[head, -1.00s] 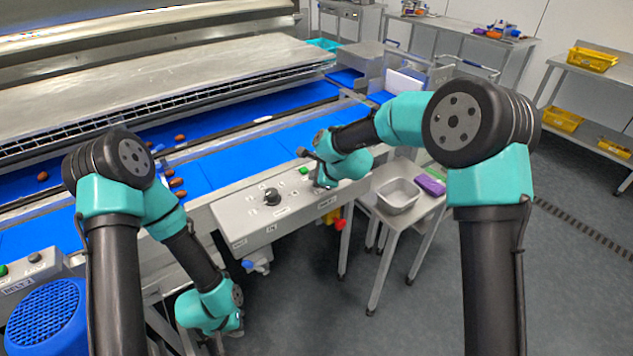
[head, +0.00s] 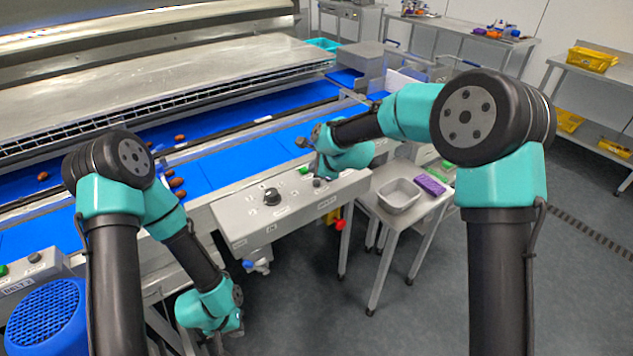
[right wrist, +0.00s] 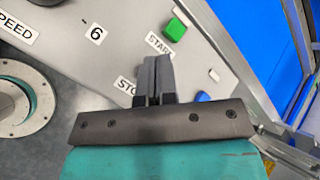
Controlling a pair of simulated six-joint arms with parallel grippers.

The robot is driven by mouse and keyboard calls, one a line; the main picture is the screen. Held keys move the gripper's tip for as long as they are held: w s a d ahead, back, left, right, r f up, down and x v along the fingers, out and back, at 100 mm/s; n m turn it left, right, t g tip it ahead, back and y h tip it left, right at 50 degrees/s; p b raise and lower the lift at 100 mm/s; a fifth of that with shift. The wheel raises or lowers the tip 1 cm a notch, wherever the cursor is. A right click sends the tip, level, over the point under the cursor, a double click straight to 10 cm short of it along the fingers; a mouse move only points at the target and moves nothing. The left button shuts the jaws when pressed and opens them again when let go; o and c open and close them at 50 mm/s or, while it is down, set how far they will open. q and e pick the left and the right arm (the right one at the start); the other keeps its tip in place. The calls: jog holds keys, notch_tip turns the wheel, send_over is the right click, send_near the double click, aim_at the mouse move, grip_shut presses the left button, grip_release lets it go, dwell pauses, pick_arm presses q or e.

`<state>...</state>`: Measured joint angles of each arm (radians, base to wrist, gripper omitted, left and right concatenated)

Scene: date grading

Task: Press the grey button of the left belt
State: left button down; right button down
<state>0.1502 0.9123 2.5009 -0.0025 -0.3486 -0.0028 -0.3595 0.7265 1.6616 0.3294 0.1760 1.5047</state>
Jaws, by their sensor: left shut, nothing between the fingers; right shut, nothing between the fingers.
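A sloping grey control panel (head: 240,215) stands at the front of the blue belt. It carries a black knob (head: 271,198), a green button (head: 304,170) and a small grey button (head: 317,182). In the right wrist view the green button (right wrist: 175,29) is by the START label. My right gripper (right wrist: 155,58) is shut and empty over the panel, its fingers between the START and STOP labels and hiding what lies behind them. My left gripper (head: 218,340) hangs low in front of the machine, shut, its fingertips hard to make out.
A second control box (head: 60,268) with green and grey buttons is at the left edge, by a blue motor cover (head: 45,320). A red button (head: 340,225) is under the panel's right end. A small table holds a grey tray (head: 399,208) and purple block (head: 431,184). Dates lie on the belt.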

jog(key=shift+r, duration=1.75)
jog(key=n+h, duration=0.1)
send_near(316, 182)
jog(key=w+d+f, duration=0.4)
jog(key=d, duration=0.1)
jog(key=shift+n+h, duration=0.3)
jog(key=shift+n, duration=0.2)
jog(key=d+f, duration=0.1)
jog(key=s+d+f, duration=0.1)
jog(key=f, duration=0.1)
jog(key=shift+s+d+f, duration=0.15)
jog(key=shift+f, duration=0.05)
jog(key=s+d+f+n+g, duration=0.1)
jog(key=s+d+f+n, duration=0.2)
jog(key=s+f, duration=0.3)
jog(key=s+d+f+n+g+h, duration=0.1)
jog(key=s+d+f+n, duration=0.2)
jog(key=s+f, duration=0.35)
jog(key=s+d+f+n+g, duration=0.1)
jog(key=s+d+f+n, duration=0.1)
jog(key=s+f, duration=0.45)
jog(key=s+d+f+n+g, duration=0.1)
jog(key=s+f+n, duration=0.1)
jog(key=s, duration=0.4)
jog(key=s+d+f+n+g, duration=0.1)
jog(key=s+f+n, duration=0.2)
jog(key=s, duration=0.4)
jog(key=shift+s+d+f+n+g, duration=0.25)
jog(key=shift+d+f+n+g, duration=0.1)
jog(key=shift+n, duration=0.15)
